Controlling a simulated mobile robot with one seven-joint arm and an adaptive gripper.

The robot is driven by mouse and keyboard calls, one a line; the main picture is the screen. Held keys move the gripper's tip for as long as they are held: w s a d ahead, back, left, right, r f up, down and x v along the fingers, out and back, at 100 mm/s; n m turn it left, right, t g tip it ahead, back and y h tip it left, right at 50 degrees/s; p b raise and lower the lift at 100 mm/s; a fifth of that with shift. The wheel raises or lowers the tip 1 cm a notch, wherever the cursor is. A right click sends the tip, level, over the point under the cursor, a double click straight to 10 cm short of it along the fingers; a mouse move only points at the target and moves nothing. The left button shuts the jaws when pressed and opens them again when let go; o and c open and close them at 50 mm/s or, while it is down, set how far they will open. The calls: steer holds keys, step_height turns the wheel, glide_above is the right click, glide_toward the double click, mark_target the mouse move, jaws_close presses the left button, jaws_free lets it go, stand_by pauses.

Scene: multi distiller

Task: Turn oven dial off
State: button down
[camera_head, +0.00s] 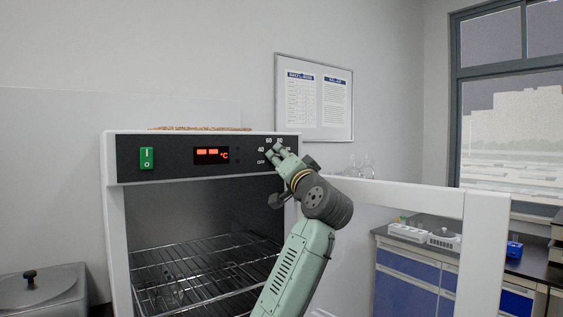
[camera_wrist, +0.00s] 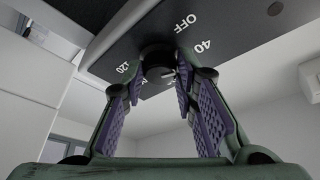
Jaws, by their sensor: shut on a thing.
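The oven (camera_head: 112,210) has a black control panel (camera_head: 180,171) along its top front. The dial (camera_wrist: 156,60) is a dark round knob on that panel, ringed by white marks including OFF, 40 and 120 in the wrist view. My gripper (camera_head: 281,156) reaches the panel's right end and hides the dial in the head view. In the wrist view my gripper (camera_wrist: 161,76) has one finger on each side of the dial and is shut on it. The fingers cover part of the scale, and I cannot tell which mark the dial points to.
The oven door (camera_head: 485,235) stands open to the right of my arm. Wire racks (camera_head: 200,258) fill the oven's inside. A green switch (camera_head: 147,158) and a red display (camera_head: 211,155) are left on the panel. Glass flasks (camera_head: 367,168) show behind.

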steer(key=n, duration=0.1)
steer(key=n+y+b, duration=0.1)
steer(key=n, duration=0.1)
steer(key=n+y+b, duration=0.1)
steer(key=n, duration=0.1)
steer(key=shift+w+d+f, duration=0.1)
steer(key=shift+d+f, duration=0.15)
steer(key=shift+w+r+n+g+y+b, duration=0.1)
steer(key=shift+n+g+y+b, duration=0.25)
steer(key=shift+n+y, duration=0.95)
steer(key=shift+n+g+y+b, duration=0.1)
steer(key=shift+n+g+y, duration=0.45)
steer(key=shift+n, duration=1.45)
steer(key=c, duration=1.3)
jaws_free()
steer(key=v, duration=1.2)
